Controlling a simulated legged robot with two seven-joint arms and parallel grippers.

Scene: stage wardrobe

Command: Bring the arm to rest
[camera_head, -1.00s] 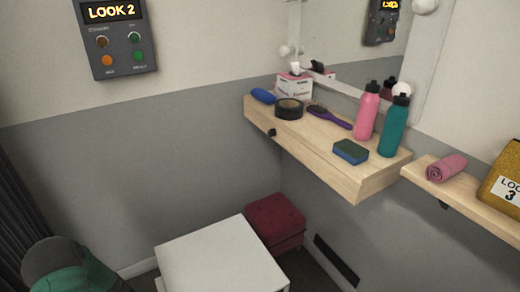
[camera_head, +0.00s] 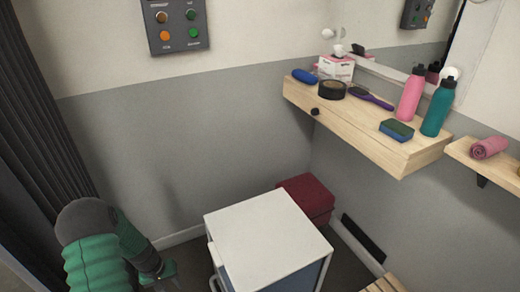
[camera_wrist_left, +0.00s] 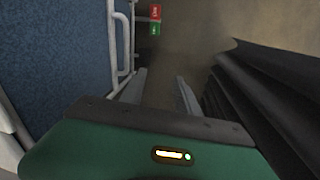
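My left arm comes in at the lower left of the head view, green and dark grey, with its gripper (camera_head: 162,274) low beside the white cabinet. In the left wrist view the two grey fingers of my left gripper (camera_wrist_left: 160,92) stand apart with only floor between them, so it is open and empty. My right arm and gripper are in neither view.
The white cabinet (camera_head: 262,232) stands just right of my left gripper; its handle (camera_wrist_left: 120,45) is close by in the wrist view. A black curtain (camera_head: 45,130) hangs at left. A dark red stool (camera_head: 308,195) and a wooden shelf (camera_head: 360,135) are further right.

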